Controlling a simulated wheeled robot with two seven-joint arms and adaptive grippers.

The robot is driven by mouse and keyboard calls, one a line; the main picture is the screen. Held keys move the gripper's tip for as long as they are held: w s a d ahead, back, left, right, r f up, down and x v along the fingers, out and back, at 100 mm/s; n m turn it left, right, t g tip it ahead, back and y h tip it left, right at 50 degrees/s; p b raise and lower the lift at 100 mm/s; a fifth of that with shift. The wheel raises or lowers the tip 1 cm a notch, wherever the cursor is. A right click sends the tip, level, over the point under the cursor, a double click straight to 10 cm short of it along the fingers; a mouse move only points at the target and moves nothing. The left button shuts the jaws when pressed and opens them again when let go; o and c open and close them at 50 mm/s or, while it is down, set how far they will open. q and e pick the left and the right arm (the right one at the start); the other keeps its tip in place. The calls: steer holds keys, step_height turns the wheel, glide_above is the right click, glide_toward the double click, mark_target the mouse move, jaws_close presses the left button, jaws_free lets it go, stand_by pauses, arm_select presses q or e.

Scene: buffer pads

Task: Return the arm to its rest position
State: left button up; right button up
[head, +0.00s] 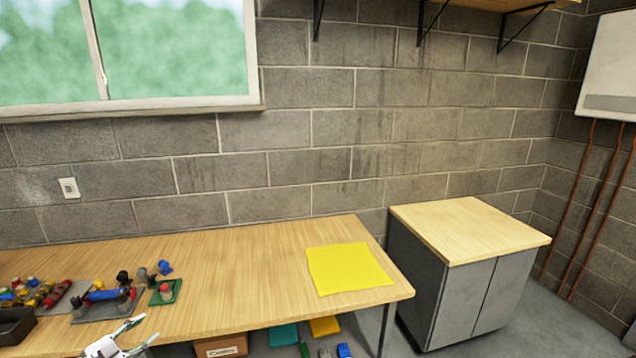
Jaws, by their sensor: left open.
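My left gripper (128,338) shows at the lower left of the head view, at the front edge of the wooden table (235,270). Its fingers are spread apart and I see nothing between them. Most of the left arm is out of the picture. My right gripper is not in view. A yellow pad (348,268) lies flat on the right part of the table, well apart from my left gripper.
Grey and green holders with small coloured parts (105,306) stand on the table's left, just behind my left gripper. Below the table are a cardboard box (220,346) and coloured items. A wood-topped cabinet (468,232) stands at right. The table's middle is clear.

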arm_select(q)
steer(key=s+a+f+n+y, duration=0.3)
steer(key=a+f+y, duration=0.5)
steer(key=a+f, duration=0.4)
steer(key=s+d+f+n+g+y, duration=0.1)
steer(key=s+f+g, duration=0.1)
steer(key=s+f, duration=0.45)
steer(key=s+f+n+g, duration=0.1)
steer(key=s+f+g, duration=0.15)
steer(key=f, duration=0.75)
steer(key=s+d+f+n+g+y, duration=0.1)
steer(key=s+f+n+g, duration=0.1)
steer(key=s+f, duration=0.5)
steer(key=s+d+f+n+g+h, duration=0.1)
steer(key=s+d+f+g, duration=0.1)
steer(key=s+d+f, duration=0.6)
steer(key=s+d+f+n+g+h, duration=0.1)
steer(key=s+d+f+g+h, duration=0.15)
steer(key=s+d+f, duration=0.55)
steer(key=s+d+f+g, duration=0.1)
steer(key=s+d+f, duration=0.2)
steer(key=s+d, duration=0.5)
steer(key=s+d+f+g+h, duration=0.1)
steer(key=s+d+f, duration=0.2)
steer(key=s+d, duration=0.5)
steer(key=shift+d+g, duration=0.3)
steer(key=shift+d, duration=0.5)
